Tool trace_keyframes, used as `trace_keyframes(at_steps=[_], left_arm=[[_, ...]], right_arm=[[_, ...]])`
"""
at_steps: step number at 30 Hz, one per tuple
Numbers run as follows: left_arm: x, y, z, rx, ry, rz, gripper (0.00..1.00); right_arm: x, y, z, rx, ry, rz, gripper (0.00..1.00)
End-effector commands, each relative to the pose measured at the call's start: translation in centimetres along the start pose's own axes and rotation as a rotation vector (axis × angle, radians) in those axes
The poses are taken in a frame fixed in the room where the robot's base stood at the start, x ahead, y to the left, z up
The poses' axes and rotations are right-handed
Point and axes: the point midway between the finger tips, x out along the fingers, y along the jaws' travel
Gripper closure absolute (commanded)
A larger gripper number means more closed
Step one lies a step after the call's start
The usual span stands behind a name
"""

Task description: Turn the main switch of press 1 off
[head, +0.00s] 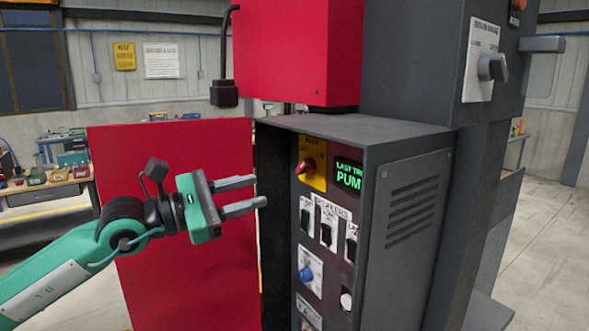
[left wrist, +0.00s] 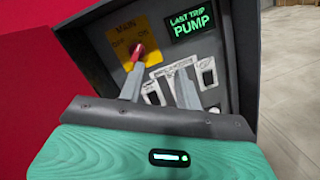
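The main switch (head: 305,167) is a red handle on a yellow plate, high on the dark control panel of the press cabinet. In the left wrist view the switch (left wrist: 137,50) sits below the word MAIN, with OFF at left and ON at right; I cannot tell for sure which its handle marks. My left gripper (head: 259,191) is open and empty, left of the panel and slightly lower than the switch, apart from it. In the left wrist view the left fingertip of the gripper (left wrist: 160,69) overlaps the view just below the handle. My right gripper is not in view.
A green-lit display (head: 349,176) reading LAST TRIP PUMP is right of the switch. Below are black breakers (head: 326,234) and a blue knob (head: 306,274). An open red door (head: 185,270) stands behind my left arm. A grey lever switch (head: 492,67) is higher at right.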

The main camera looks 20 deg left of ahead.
Motion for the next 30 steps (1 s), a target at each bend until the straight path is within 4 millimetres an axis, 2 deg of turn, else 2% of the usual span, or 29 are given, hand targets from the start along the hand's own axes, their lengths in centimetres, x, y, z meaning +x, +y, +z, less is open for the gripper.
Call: trace_keyframes(at_steps=[1,4,8,11,17,30], left_arm=[[-0.5,1.0,0.2,0.079,0.048,0.014,0.65],[-1.3,2.4,0.1,0.185,0.122,0.034,0.65],[-1.6,3.2,0.1,0.24,0.164,0.048,0.65],[-1.1,3.4,0.2,0.245,0.167,0.05,0.65],[1.1,3.5,0.0,0.24,0.163,0.047,0.65],[8.1,4.1,-1.0,0.237,0.163,0.047,0.65]], right_arm=[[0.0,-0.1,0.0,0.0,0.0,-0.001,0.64],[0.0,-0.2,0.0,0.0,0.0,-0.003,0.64],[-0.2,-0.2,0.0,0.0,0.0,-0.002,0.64],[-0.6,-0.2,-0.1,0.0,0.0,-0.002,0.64],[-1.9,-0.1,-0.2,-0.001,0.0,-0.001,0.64],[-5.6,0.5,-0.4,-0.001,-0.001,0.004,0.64]])
